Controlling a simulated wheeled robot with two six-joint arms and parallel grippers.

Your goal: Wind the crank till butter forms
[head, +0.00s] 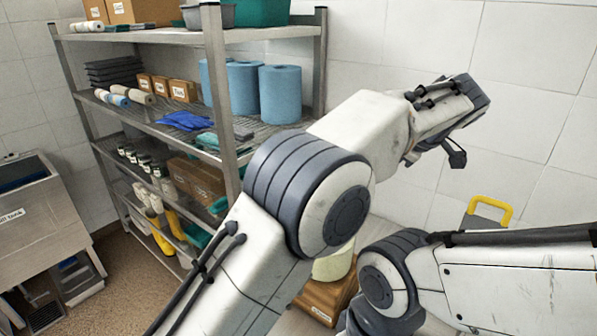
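No crank or butter shows clearly in the head view. A pale rounded vessel (334,264) stands on a brown wooden base (322,298) with a small label, low behind my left arm. My arm hides most of it, and I cannot tell whether it is the churn. My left arm crosses the middle and ends at upper right in a dark wrist end (462,104), raised in front of the tiled wall; its fingers cannot be made out. My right arm comes in from the right edge, its elbow joint low in the middle; its gripper is not in view.
A metal shelf rack (215,90) with blue rolls (280,94), boxes and yellow boots fills the left. A steel unit (35,225) stands at far left. A yellow handle (489,207) on a grey object shows at right. Some brown floor is clear at lower left.

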